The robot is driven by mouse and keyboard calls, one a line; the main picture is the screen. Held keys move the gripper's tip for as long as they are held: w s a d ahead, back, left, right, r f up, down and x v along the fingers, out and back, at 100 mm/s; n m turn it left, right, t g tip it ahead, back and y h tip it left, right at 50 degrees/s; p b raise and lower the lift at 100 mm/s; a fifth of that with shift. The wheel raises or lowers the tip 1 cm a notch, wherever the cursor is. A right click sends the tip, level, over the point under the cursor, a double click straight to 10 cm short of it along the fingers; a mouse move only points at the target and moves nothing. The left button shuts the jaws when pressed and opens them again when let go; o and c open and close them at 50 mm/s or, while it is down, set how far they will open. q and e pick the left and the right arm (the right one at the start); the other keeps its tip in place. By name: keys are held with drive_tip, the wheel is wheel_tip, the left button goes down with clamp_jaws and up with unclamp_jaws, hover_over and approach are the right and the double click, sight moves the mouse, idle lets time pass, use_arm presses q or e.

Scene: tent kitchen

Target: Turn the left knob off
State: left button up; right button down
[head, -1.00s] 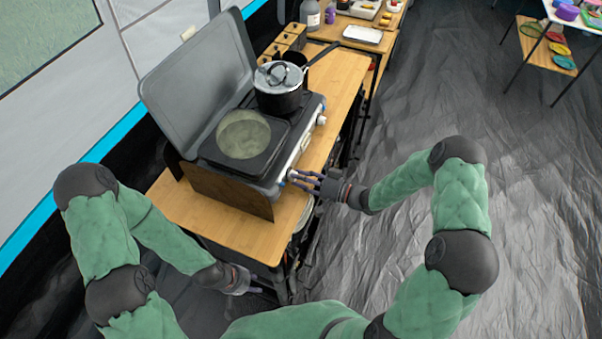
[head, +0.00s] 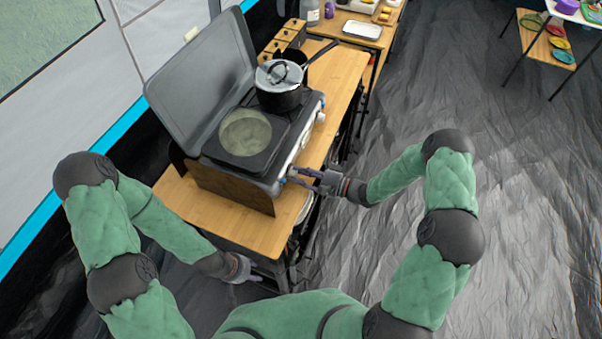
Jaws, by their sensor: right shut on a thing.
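The grey camping stove (head: 262,186) stands open on a wooden table, with its knobs along the right-hand front edge. The left knob (head: 291,172) is at the near end of that edge, mostly covered by my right gripper's fingers. The other knob (head: 321,117) shows further back. My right gripper (head: 297,176) is shut on the left knob, reaching in from the right. The knob's turn angle cannot be made out. My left gripper (head: 256,277) hangs low beside the table's near end, away from the stove; its finger opening is unclear.
A lidded pot (head: 279,85) sits on the far burner, its handle pointing back right. A round pale-green plate-like surface (head: 245,133) is at the near burner. The wooden tabletop (head: 225,222) is clear in front. Open floor lies to the right.

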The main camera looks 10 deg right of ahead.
drive_tip(key=shift+w+d+r, duration=0.2)
drive_tip(key=shift+w+d, duration=0.1)
drive_tip(key=shift+w, duration=0.05)
drive_tip(key=c, duration=1)
unclamp_jaws()
drive_tip(key=shift+c, duration=0.2)
drive_tip(key=shift+o, duration=0.7)
drive_tip(key=shift+a+f, duration=0.1)
drive_tip(key=shift+f, duration=0.05)
drive_tip(key=shift+s, duration=0.15)
drive_tip(key=v, duration=1.2)
drive_tip(key=shift+f, duration=0.1)
